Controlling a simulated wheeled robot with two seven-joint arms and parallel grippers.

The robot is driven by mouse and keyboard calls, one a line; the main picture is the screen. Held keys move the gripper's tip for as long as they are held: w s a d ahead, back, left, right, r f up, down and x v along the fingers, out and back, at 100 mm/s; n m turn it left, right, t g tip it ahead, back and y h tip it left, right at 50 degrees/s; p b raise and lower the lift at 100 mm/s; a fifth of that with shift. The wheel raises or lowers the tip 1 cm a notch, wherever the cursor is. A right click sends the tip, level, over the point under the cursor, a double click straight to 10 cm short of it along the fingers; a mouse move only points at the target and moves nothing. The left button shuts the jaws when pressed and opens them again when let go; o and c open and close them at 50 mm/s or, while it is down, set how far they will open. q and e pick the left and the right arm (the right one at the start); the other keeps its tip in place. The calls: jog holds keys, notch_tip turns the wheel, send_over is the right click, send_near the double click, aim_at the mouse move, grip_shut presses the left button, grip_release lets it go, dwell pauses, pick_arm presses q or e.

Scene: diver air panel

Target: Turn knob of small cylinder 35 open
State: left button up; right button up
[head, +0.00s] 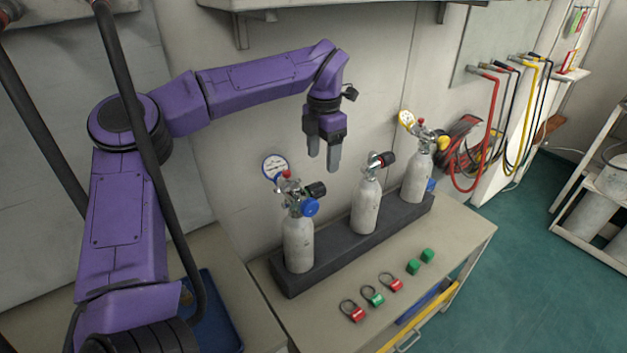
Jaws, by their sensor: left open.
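Three small grey cylinders stand upright in a dark rack (330,252) on the bench. The left cylinder (298,246) has a gauge (275,167), a black knob (316,189) and a blue cap (310,207). The middle cylinder (366,206) has a dark knob (387,159) and no gauge. I cannot read which one is 35. My left gripper (322,164) is open and empty, pointing down, behind and above the gap between the left and middle cylinders. My right gripper is out of view.
A shelf (290,4) overhangs at the top. Coloured hoses (493,120) hang at the right. A blue tray (218,318) is at lower left.

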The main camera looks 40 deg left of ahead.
aim_at(322, 187)
pick_arm(q)
jog(key=f, duration=0.9)
jog(key=shift+s+a, duration=0.25)
jog(key=shift+s, duration=0.15)
jog(key=shift+d, duration=0.15)
jog(key=c, duration=1.1)
jog(key=shift+o, duration=0.2)
jog(key=t+y, duration=0.1)
jog(key=y, duration=0.2)
jog(key=shift+d, duration=0.15)
jog(key=shift+s+d+t+y, duration=0.15)
jog(key=shift+t+y, duration=0.25)
jog(key=shift+y, duration=1.4)
jog(key=shift+f, duration=0.1)
